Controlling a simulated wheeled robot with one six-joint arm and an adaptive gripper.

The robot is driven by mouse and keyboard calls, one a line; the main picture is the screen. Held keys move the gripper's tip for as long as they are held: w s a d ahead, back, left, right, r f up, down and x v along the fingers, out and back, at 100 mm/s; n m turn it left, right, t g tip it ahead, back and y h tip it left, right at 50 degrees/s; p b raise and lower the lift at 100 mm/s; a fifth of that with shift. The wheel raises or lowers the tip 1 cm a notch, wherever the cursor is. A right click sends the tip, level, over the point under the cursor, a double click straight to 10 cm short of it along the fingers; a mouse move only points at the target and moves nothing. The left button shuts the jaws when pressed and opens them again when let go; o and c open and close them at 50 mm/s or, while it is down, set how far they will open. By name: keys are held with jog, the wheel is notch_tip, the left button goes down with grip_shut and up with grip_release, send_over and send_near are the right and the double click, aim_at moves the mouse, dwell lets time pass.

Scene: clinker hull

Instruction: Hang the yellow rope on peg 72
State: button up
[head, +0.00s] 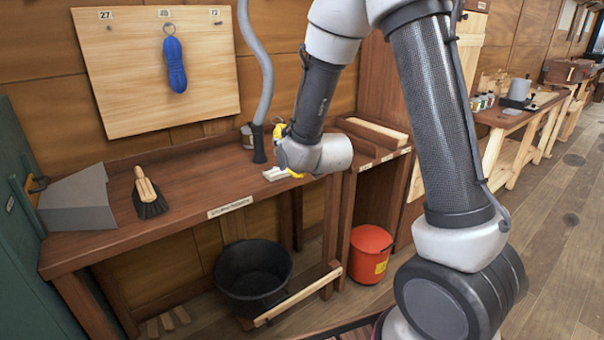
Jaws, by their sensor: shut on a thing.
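The yellow rope (279,131) shows only in small parts at my gripper, with another bit of yellow just below it. My gripper (285,150) is over the right part of the wooden bench and is shut on the rope. My wrist hides the fingertips and most of the rope. The pale wooden peg board (150,95) is on the wall to the left, apart from the gripper. Its left label reads 27 (104,14). The middle label and the right label (214,11) are too small to read surely. A blue rope (175,65) hangs under the middle label.
A grey hose (258,70) rises between the board and my gripper. On the bench (200,170) lie a brush (148,193), a grey sloped box (77,200) and a pale block (275,174). A black tub (252,272) and red bin (370,253) are below.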

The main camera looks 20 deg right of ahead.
notch_tip(320, 180, up, 24)
jog(key=t, duration=0.7)
jog(key=shift+s+a+f+m, duration=0.15)
jog(key=shift+s+m, duration=0.15)
jog(key=shift+s, duration=0.15)
jog(key=shift+t, duration=0.3)
